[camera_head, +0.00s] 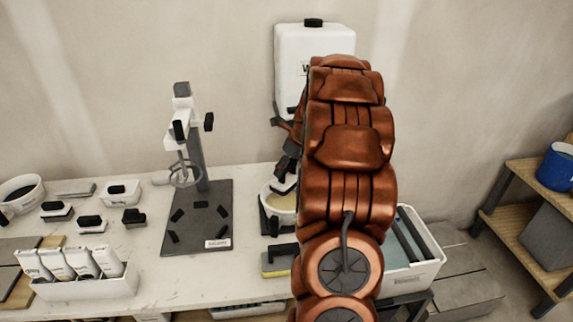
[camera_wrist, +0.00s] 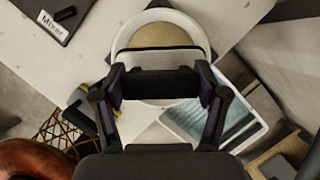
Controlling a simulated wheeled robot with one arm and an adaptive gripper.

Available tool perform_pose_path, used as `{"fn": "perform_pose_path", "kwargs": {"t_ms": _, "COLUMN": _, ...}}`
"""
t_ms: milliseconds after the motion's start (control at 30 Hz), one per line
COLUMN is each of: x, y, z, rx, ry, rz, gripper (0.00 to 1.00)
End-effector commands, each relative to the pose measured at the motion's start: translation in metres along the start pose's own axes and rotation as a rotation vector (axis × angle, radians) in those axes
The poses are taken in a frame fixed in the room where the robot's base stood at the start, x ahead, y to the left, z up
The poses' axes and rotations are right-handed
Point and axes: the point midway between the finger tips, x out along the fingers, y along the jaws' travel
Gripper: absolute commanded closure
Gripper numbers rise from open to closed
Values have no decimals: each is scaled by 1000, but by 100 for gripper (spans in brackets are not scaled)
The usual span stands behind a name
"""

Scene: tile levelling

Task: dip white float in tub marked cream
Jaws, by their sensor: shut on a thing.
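My gripper (camera_wrist: 158,88) is shut on the black handle of the white float (camera_head: 284,184). The handle (camera_wrist: 160,83) lies between the two fingers in the wrist view. The float is over a round white tub (camera_head: 281,206) with cream-coloured contents, which also shows in the wrist view (camera_wrist: 162,34). I cannot tell whether the float touches the contents. No marking on this tub can be read. My copper arm hides the tub's right side in the head view.
A mixer stand (camera_head: 196,225) is left of the tub, and a yellow-and-dark sponge (camera_head: 277,263) lies in front. A water basin (camera_head: 424,267) is at right. Several other floats (camera_head: 92,224) and a bag holder (camera_head: 85,289) occupy the left. A white jug (camera_head: 292,50) stands behind.

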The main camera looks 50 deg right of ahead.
Motion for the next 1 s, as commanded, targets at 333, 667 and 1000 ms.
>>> {"fn": "perform_pose_path", "kwargs": {"t_ms": 333, "x": 34, "y": 0, "z": -14, "rx": 0, "ry": 0, "rz": 0, "gripper": 72}}
{"fn": "perform_pose_path", "kwargs": {"t_ms": 667, "x": 61, "y": 1, "z": -26, "rx": 2, "ry": 2, "rz": 2, "gripper": 72}}
{"fn": "perform_pose_path", "kwargs": {"t_ms": 1000, "x": 88, "y": 0, "z": -36, "rx": 2, "ry": 0, "rz": 2, "gripper": 72}}
